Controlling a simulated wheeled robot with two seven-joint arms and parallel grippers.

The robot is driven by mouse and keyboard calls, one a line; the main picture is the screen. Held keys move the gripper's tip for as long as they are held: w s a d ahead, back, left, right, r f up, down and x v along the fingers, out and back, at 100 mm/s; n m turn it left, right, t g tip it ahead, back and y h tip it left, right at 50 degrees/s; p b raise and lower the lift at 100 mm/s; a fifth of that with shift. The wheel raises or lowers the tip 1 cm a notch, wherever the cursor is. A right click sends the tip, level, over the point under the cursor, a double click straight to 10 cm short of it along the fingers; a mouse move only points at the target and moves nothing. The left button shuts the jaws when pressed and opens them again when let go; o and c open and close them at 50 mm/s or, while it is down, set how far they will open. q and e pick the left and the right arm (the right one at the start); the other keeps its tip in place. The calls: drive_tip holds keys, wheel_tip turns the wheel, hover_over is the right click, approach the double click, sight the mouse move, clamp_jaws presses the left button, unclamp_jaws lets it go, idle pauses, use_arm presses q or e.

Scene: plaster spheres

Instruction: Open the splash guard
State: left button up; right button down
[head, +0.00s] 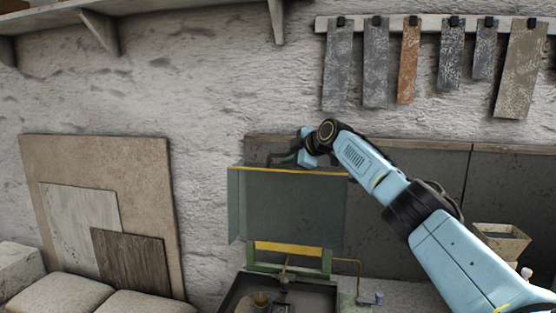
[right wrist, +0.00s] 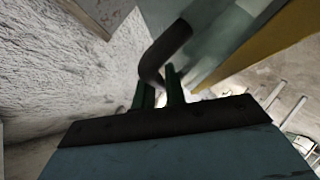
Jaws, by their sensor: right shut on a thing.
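The splash guard (head: 290,205) is a grey-green panel with a yellow strip along its top edge and a narrow side wing at its left. It stands raised above a dark tray, and its face shows in the head view. My right gripper (head: 287,158) is at the guard's top edge. In the right wrist view its green fingers (right wrist: 159,95) are shut on a dark bent handle (right wrist: 168,48). The panel and its yellow strip (right wrist: 255,45) show beside the handle. The handle's attachment is partly hidden. My left gripper is not in view.
The dark tray (head: 240,291) lies below the guard, with a yellow bar (head: 289,248) behind it. Dark panels (head: 420,165) line the wall behind my right arm. Boards (head: 95,170) lean at the left above pale sacks (head: 62,293). Sample strips (head: 375,65) hang above.

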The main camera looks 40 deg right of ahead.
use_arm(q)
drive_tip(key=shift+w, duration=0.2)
use_arm(e)
drive_tip(key=shift+w+d+f, duration=0.2)
drive_tip(key=shift+w+d, duration=0.05)
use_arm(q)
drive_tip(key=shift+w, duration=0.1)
use_arm(e)
drive_tip(key=c, duration=1.5)
unclamp_jaws()
drive_tip(key=shift+o, duration=0.2)
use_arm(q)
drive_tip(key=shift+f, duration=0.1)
use_arm(e)
drive_tip(key=shift+s, duration=0.1)
